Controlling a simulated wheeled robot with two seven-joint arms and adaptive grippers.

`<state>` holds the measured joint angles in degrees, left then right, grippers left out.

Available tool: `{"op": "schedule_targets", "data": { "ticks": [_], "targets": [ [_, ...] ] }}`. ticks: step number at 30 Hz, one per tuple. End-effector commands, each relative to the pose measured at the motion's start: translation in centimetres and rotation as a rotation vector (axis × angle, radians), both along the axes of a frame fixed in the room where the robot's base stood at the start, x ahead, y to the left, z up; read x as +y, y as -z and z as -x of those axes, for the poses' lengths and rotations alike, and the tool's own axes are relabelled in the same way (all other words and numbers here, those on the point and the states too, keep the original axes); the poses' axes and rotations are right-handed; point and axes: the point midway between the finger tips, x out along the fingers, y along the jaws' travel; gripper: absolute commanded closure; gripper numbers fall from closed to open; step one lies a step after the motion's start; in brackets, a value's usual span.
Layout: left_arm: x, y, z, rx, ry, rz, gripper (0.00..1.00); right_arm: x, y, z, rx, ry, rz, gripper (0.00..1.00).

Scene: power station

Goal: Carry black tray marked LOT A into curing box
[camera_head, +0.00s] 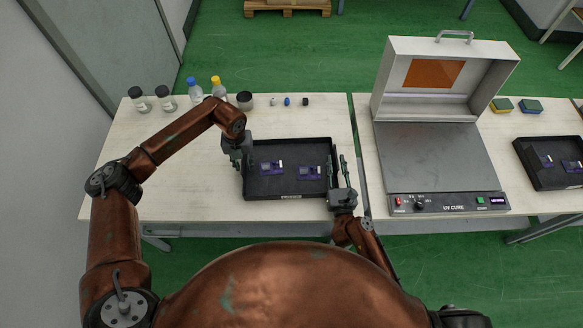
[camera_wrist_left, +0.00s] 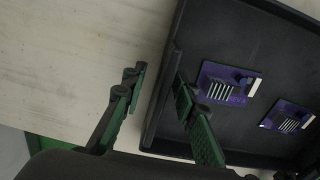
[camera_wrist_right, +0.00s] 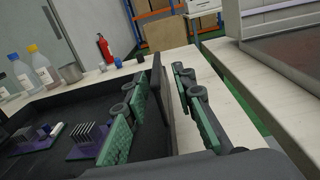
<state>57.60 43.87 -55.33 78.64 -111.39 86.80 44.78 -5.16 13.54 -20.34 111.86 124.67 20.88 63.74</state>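The black tray (camera_head: 290,187) lies on the left table with two purple circuit boards (camera_head: 271,167) in it. The label on its front wall is too small to read. My left gripper (camera_head: 238,160) is at the tray's left wall; in the left wrist view its open fingers (camera_wrist_left: 160,95) stand either side of that wall. My right gripper (camera_head: 338,172) is at the right wall; in the right wrist view its open fingers (camera_wrist_right: 162,103) straddle that wall, with gaps. The curing box (camera_head: 434,155), labelled UV CURE, stands on the right table with its lid (camera_head: 432,80) raised.
A second black tray (camera_head: 540,183) with boards lies right of the box, below two sponges (camera_head: 515,105). Jars and bottles (camera_head: 195,92) and small items (camera_head: 287,101) line the left table's back. A narrow gap (camera_head: 359,155) separates the tables.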

Motion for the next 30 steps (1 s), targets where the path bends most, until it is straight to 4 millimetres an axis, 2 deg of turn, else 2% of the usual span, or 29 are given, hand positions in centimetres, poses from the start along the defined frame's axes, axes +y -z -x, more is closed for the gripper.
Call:
{"op": "schedule_targets", "data": {
  "ticks": [2,12,14,30],
  "targets": [
    [-0.04,-0.02,-0.01,0.0,0.001,0.0,0.73,-0.03,0.0,0.03,0.0,0.001,0.0,0.76],
    [-0.07,-0.04,-0.01,0.0,0.001,0.0,0.96,-0.04,0.0,0.06,0.0,0.001,0.0,0.98],
    [-0.06,-0.04,-0.01,0.0,0.001,0.0,1.0,-0.04,0.0,0.06,0.0,0.001,0.0,1.0],
    [-0.05,-0.06,-0.01,0.0,0.0,0.001,1.0,-0.03,0.0,0.06,0.0,0.001,0.0,1.0]
  ]
}}
